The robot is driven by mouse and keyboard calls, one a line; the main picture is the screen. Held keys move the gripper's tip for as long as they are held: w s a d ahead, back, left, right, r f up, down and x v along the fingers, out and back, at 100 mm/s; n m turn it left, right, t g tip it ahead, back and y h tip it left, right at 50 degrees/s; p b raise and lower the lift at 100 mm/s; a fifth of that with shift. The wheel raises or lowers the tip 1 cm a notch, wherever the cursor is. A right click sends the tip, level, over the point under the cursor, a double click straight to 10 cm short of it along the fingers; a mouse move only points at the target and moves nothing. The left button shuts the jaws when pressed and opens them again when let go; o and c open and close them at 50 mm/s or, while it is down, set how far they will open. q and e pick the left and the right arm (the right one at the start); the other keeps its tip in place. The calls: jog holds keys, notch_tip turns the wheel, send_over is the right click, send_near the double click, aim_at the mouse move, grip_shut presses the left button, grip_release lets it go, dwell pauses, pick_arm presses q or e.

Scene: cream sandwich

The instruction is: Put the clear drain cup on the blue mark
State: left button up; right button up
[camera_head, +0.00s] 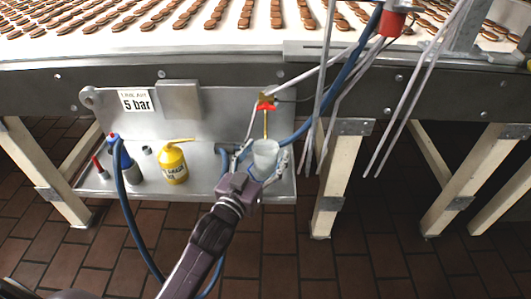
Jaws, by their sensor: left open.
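The clear drain cup (265,154) stands upright near the right end of the grey metal shelf, below a small valve with a red handle (265,105) and a yellow spout. My left gripper (262,161) reaches up from the bottom, with one finger on each side of the cup. Its jaws are open; I cannot tell whether a finger touches the cup. My right gripper is not in view.
On the shelf (208,185) stand a yellow bottle (173,165), a blue-topped tool (122,160) with a hose and a small red-tipped item (99,166). Blue hoses run beside the cup. Above is a conveyor (230,45) with rows of biscuits; thin pale tubes hang at right.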

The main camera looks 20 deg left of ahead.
pick_arm(q)
jog(key=shift+r, duration=0.1)
jog(key=shift+s+r, duration=0.1)
jog(key=s+a+p, duration=0.1)
jog(key=s, duration=1)
jog(key=shift+s+a, duration=0.2)
jog(key=shift+s, duration=0.2)
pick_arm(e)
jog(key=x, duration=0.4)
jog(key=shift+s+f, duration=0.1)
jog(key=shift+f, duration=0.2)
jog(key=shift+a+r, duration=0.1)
